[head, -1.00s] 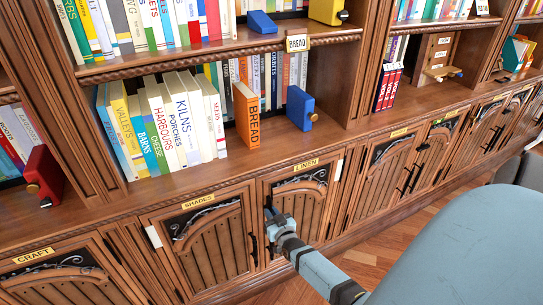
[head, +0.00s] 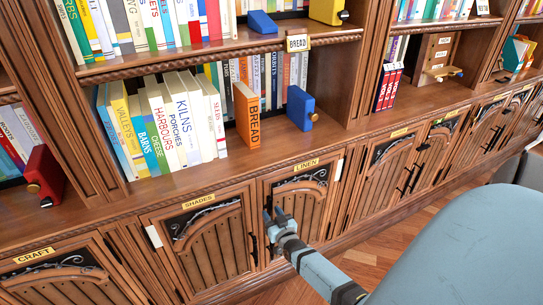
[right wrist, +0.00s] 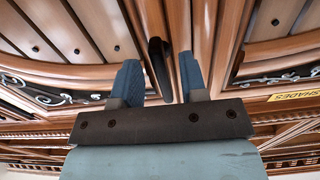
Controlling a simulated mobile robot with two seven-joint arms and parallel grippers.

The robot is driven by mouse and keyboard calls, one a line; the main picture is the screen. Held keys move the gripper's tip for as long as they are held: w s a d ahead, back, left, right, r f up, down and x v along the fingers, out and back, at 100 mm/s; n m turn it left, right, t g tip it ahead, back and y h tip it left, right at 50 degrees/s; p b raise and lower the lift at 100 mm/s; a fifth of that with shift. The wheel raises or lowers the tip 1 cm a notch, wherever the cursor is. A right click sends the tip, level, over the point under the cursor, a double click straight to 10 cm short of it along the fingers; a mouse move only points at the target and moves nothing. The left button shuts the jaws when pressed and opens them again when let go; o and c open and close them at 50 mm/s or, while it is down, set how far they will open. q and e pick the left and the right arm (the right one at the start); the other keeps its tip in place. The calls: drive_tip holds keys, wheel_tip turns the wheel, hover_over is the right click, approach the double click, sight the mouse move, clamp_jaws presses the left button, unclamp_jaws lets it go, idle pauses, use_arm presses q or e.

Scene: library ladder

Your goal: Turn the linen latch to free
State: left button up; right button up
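The linen cabinet door (head: 316,210) stands closed under its yellow LINEN label (head: 306,164). My right gripper (head: 273,215) is at the left edge of this door in the head view. In the right wrist view, the dark oval latch (right wrist: 160,65) lies between the two blue fingers of the right gripper (right wrist: 158,78). The fingers are apart, with small gaps showing beside the latch. In the head view the gripper hides most of the latch. My left gripper is not in view.
The SHADES door (head: 208,245) adjoins on the left, with a dark handle (head: 254,246) close to my gripper. Above is a shelf with books, an orange BREAD book (head: 247,115) and a blue bookend (head: 300,107). Wooden floor (head: 375,255) is open at lower right.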

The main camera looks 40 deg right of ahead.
drive_tip(key=p+v, duration=0.1)
drive_tip(key=v, duration=1.2)
drive_tip(key=shift+s, duration=0.1)
